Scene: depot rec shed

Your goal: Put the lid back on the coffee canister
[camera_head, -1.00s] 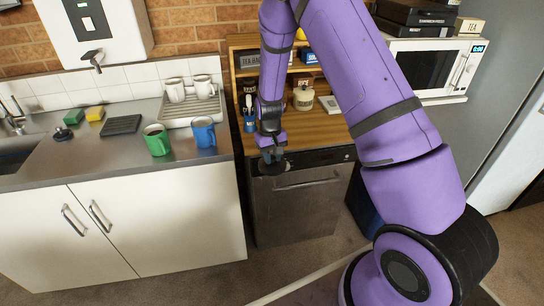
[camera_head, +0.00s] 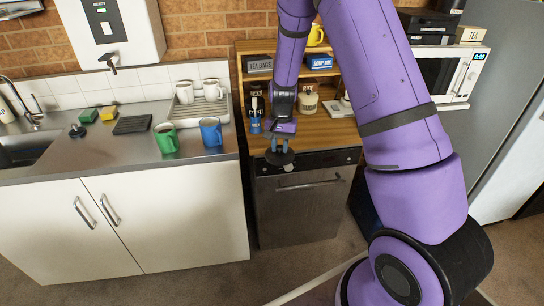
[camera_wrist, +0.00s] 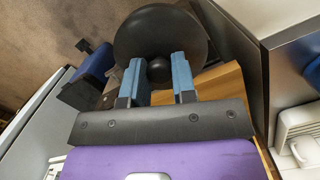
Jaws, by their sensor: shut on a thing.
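My gripper (camera_head: 279,147) is shut on the knob of a round black lid (camera_head: 281,158). The lid hangs at the front edge of the wooden counter, by the top of the dishwasher. In the wrist view the lid (camera_wrist: 160,28) spreads beyond my two blue fingers (camera_wrist: 158,76), with its knob between them. On the counter behind stand a cream canister (camera_head: 308,103) with a small label and a dark labelled jar (camera_head: 257,91). I cannot read their labels or tell which is the coffee canister. The lid is apart from both.
A blue utensil pot (camera_head: 255,125) stands left of my wrist. Green (camera_head: 166,138) and blue (camera_head: 211,132) mugs are on the steel worktop. A shelf (camera_head: 290,73) with boxes rises behind the counter. The dishwasher (camera_head: 300,205) is below, a microwave (camera_head: 450,75) to the right.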

